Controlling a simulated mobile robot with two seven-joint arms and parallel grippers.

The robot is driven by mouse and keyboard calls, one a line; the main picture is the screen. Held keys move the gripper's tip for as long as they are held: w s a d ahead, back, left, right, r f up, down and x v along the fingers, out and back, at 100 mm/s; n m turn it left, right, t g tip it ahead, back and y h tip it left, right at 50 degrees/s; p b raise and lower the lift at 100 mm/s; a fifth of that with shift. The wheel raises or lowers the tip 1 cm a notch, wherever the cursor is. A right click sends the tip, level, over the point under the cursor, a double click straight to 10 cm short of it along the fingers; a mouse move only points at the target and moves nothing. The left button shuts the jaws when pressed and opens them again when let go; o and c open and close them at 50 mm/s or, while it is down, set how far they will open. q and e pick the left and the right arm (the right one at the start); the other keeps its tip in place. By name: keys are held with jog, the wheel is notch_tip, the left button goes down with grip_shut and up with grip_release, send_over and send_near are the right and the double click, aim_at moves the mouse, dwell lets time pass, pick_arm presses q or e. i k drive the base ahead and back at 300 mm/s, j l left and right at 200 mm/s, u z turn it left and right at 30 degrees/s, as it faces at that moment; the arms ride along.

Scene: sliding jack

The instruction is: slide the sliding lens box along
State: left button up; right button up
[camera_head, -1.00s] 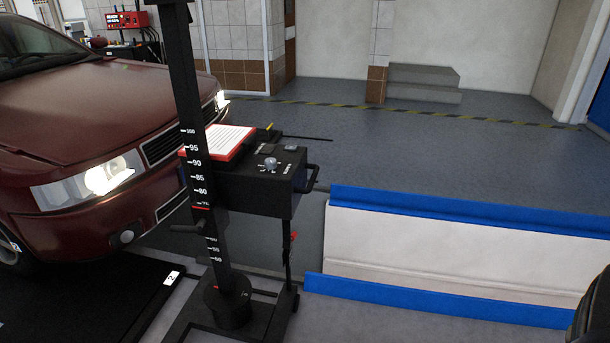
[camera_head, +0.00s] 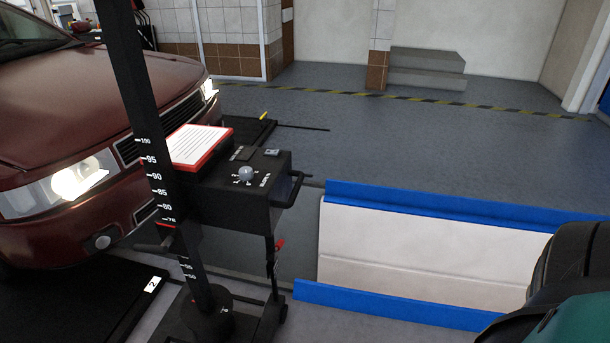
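The sliding lens box (camera_head: 237,208) is a black box on a tall black upright post (camera_head: 134,90) with a white number scale. A round grey knob (camera_head: 246,174) is on its top, and a black handle (camera_head: 292,190) sticks out on its right side. A white sheet in a red frame (camera_head: 199,146) lies on its left part. A red mark on the post is near 75. The box stands in front of the red car's lit headlight. Neither of my grippers is in view. A dark and green rounded part, probably of my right arm, shows at the lower right edge.
The red car (camera_head: 62,110) is at the left. The post stands on a black base (camera_head: 262,322) beside a dark platform (camera_head: 70,300). A white panel with blue edges (camera_head: 400,243) lies to the right. Grey floor behind the box is clear back to grey steps (camera_head: 425,68).

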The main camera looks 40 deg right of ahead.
aim_at(215, 196)
jog(key=i+l, duration=0.15)
jog(key=l, duration=0.2)
jog(key=i+l, duration=0.1)
jog(key=l, duration=0.25)
jog(key=i+l, duration=0.15)
jog(key=l, duration=0.15)
jog(key=i+l, duration=0.15)
jog(key=l, duration=0.2)
jog(key=i+l, duration=0.1)
jog(key=l, duration=0.25)
